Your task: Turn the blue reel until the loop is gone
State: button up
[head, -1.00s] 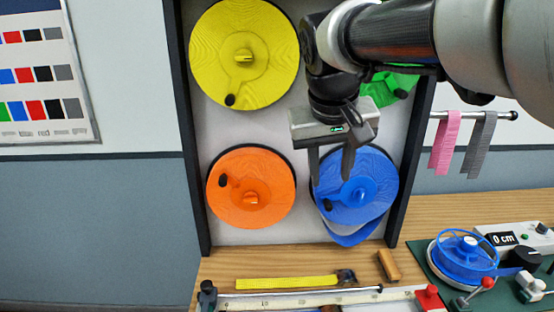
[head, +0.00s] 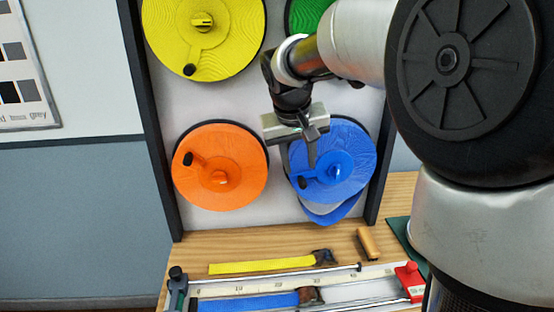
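The blue reel (head: 345,160) hangs on the wall panel at the lower right, with a dark crank knob (head: 302,183) at its lower left and a blue hub at its middle. A blue strap loop (head: 333,212) hangs slack below the reel's rim. My gripper (head: 300,165) is in front of the reel's left part, fingers pointing down, close above the crank knob. The fingers overlap the reel in the picture, and whether they touch it or are apart from each other is unclear.
An orange reel (head: 220,168), a yellow reel (head: 205,35) and a green reel (head: 308,14) share the panel. Below, a wooden bench holds a yellow strap (head: 262,265), a wooden block (head: 368,243) and a measuring rail with a blue strap (head: 248,302). Dark posts edge the panel.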

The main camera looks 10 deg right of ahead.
aim_at(302, 179)
jog(key=x, duration=0.6)
jog(key=shift+w+d+f, duration=0.1)
jog(key=shift+w+f, duration=0.05)
jog(key=shift+f, duration=0.25)
grip_shut()
